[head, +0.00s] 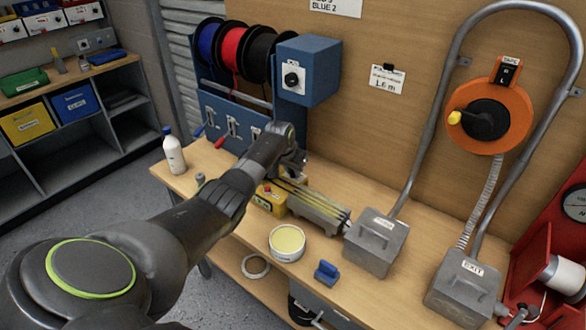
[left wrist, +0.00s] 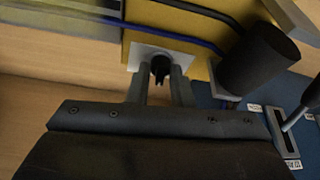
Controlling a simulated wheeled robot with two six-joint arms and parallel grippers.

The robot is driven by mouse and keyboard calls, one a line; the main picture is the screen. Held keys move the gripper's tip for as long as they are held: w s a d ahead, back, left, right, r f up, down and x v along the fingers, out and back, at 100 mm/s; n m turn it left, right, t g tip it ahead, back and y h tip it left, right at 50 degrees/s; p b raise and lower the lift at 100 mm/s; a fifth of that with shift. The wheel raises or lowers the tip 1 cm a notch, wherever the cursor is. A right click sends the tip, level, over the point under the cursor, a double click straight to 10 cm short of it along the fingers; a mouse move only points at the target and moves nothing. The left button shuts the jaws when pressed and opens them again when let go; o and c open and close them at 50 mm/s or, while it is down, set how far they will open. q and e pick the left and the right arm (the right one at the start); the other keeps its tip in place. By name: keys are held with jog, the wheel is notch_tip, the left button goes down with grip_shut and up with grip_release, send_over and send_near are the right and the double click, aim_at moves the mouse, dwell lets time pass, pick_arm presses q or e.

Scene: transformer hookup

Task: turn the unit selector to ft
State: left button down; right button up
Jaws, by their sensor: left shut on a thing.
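A small yellow box (head: 270,199) stands on the bench, partly hidden behind my left arm in the head view. In the left wrist view a yellow face (left wrist: 185,22) carries a white plate (left wrist: 137,53) with a small black knob (left wrist: 160,66) on it. My left gripper (left wrist: 160,75) has its two fingers on either side of this knob, shut on it. In the head view the left gripper (head: 295,163) is over the bench by the yellow box, and its fingertips are hard to make out. The knob's markings cannot be read. My right gripper is not in view.
A blue box (head: 322,72) with a dial and wire spools (head: 232,50) stand behind the gripper. A metal trough (head: 318,212), a round tub (head: 287,243), a blue block (head: 326,272) and a grey box (head: 375,246) are to the right. A white bottle (head: 174,153) stands left.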

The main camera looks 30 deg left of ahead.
pick_arm(q)
jog(key=shift+a+f+m+h+b, duration=0.1)
jog(key=shift+m+h+b, duration=0.35)
jog(key=shift+m, duration=0.55)
jog(key=shift+a+m+h+b, duration=0.1)
jog(key=shift+m+h+b, duration=0.15)
jog(key=shift+m+b, duration=0.55)
jog(key=m+h+b, duration=0.1)
jog(key=m+b, duration=0.4)
jog(key=shift+w+f+g+h+b, duration=0.1)
jog(key=shift+g+h+b, duration=0.2)
jog(key=shift+h+b, duration=0.1)
jog(key=shift+r+m+g+b, duration=0.2)
jog(key=shift+m+g+b, duration=0.1)
jog(key=shift+m+b, duration=0.65)
jog(key=c, duration=1.3)
grip_release()
